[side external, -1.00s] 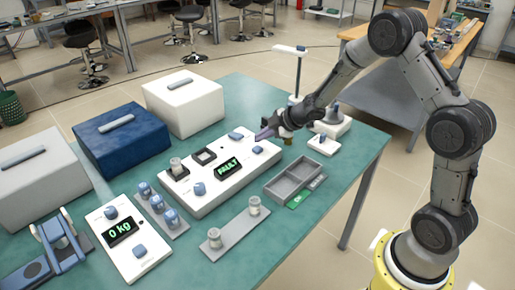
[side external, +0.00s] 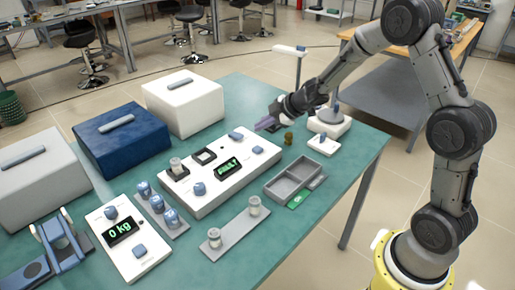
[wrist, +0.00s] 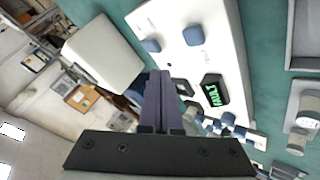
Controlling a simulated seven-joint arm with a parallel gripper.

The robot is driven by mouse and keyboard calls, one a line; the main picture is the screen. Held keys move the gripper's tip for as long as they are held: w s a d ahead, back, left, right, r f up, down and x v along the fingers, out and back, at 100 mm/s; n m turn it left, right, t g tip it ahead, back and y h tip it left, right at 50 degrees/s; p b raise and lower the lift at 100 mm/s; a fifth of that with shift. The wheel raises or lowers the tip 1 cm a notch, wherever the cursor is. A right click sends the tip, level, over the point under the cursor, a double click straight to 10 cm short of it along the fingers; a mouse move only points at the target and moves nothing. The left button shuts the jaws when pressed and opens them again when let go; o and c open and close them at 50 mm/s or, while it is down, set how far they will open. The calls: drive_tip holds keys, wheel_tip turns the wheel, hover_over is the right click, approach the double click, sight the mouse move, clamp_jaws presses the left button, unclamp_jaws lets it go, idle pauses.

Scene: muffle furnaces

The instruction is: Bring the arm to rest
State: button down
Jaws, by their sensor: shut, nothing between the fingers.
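My gripper (side external: 266,124) is shut and empty. In the side view it hangs in the air over the back right end of the white control panel (side external: 186,198), apart from it. In the wrist view the purple fingers (wrist: 158,95) are pressed together, pointing toward the panel (wrist: 180,18). The panel has blue knobs and a dark display (wrist: 214,92) that reads FAULT in green.
White (side external: 185,90), blue (side external: 122,125) and grey furnace boxes stand along the table's left and back. A lamp-like post stands behind my gripper.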

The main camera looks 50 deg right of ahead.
drive_tip(key=shift+a, duration=0.1)
drive_tip(key=s+a+r+t, duration=0.1)
drive_tip(key=a+r+t, duration=0.25)
drive_tip(key=r, duration=1.15)
drive_tip(key=s+r+m+h, duration=0.3)
drive_tip(key=s+r+m, duration=0.1)
drive_tip(key=s+r, duration=0.55)
drive_tip(key=s+f+m+g+h, duration=0.15)
drive_tip(key=s+m, duration=0.35)
drive_tip(key=s, duration=0.9)
drive_tip(key=s+a+f+m+g+y, duration=0.2)
drive_tip(key=s+f+g, duration=0.3)
drive_tip(key=s+f, duration=0.4)
drive_tip(key=shift+s+a+f, duration=0.2)
drive_tip(key=shift+s+a, duration=0.7)
drive_tip(key=shift+s, duration=0.35)
